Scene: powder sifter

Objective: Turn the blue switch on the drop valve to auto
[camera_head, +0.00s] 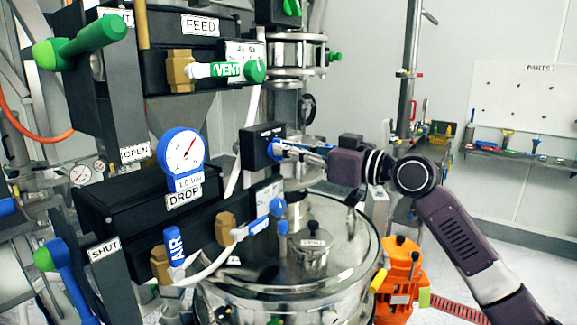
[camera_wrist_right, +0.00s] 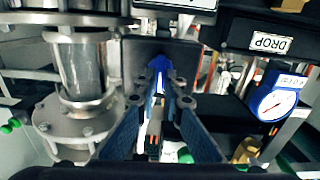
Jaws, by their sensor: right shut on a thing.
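The blue switch (camera_head: 273,149) sits on the front of a small black box (camera_head: 257,146) beside the drop valve (camera_head: 130,220), which bears a DROP label. My right gripper (camera_head: 288,150) reaches in from the right and is shut on the switch. In the right wrist view the blue switch (camera_wrist_right: 158,63) shows between the fingertips of my right gripper (camera_wrist_right: 164,82), against the dark box. The switch is partly hidden by the fingers, and its setting and the box's small lettering cannot be read. My left gripper is not in view.
A blue-rimmed gauge (camera_head: 182,157) stands above the DROP label.

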